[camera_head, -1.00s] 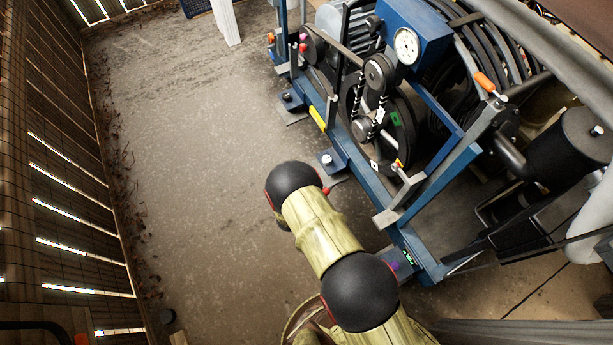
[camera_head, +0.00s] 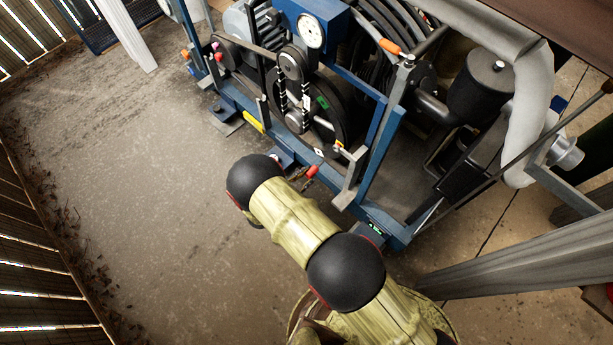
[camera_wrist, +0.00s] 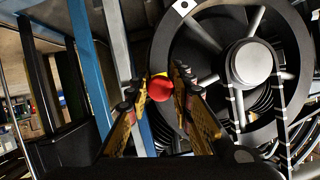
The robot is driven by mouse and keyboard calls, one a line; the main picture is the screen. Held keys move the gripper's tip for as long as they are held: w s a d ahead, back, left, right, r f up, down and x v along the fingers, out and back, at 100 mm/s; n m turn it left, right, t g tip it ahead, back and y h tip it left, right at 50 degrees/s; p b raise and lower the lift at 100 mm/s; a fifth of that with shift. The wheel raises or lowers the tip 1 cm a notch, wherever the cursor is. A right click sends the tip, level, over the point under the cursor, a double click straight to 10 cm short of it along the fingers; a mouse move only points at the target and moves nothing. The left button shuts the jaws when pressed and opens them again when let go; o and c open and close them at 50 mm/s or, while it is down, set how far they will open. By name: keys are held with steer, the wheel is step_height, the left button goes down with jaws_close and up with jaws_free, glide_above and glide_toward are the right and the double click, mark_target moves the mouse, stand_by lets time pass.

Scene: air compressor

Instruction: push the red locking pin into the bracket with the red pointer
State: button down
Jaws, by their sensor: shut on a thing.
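The red locking pin shows as a round red head (camera_wrist: 160,87) between my fingertips in the wrist view, and my gripper (camera_wrist: 161,90) is shut on it. The pin's shaft is hidden behind its head. In the head view, the red end (camera_head: 312,171) shows at the tip of my gripper (camera_head: 306,175), beside the lower blue frame. A small bracket with red and yellow parts (camera_head: 339,147) sits on top of a grey upright near the flywheel, up and right of my gripper. I cannot tell which part is the red pointer, or whether the pin touches a bracket.
The black flywheel (camera_wrist: 250,65) with grey spokes stands close to the right of my fingers. A blue frame post (camera_wrist: 86,60) stands to their left. The compressor's blue base rail (camera_head: 395,232) runs past my arm. Open floor (camera_head: 130,170) lies to the left.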

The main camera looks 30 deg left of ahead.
mark_target(317, 167)
steer(key=shift+f, duration=0.1)
steer(key=shift+w+d+b, duration=0.2)
steer(key=shift+w+d, duration=0.05)
steer(key=shift+w, duration=0.65)
steer(key=shift+w+d+b, duration=0.2)
steer(key=shift+w+d, duration=0.05)
steer(key=shift+w, duration=0.65)
steer(key=shift+w+d+b, duration=0.2)
steer(key=shift+w+d, duration=0.05)
steer(key=shift+w, duration=0.65)
steer(key=shift+w+d+b, duration=0.25)
steer(key=shift+w, duration=0.55)
steer(key=shift+w+d+b, duration=0.2)
steer(key=shift+w+b, duration=0.1)
steer(key=shift+w, duration=0.5)
steer(key=shift+w+d+b, duration=0.25)
steer(key=shift+w, duration=0.55)
stand_by(0.4)
steer(key=c, duration=1.6)
jaws_free()
steer(key=shift+o, duration=0.6)
steer(key=v, duration=1.2)
steer(key=shift+d, duration=0.1)
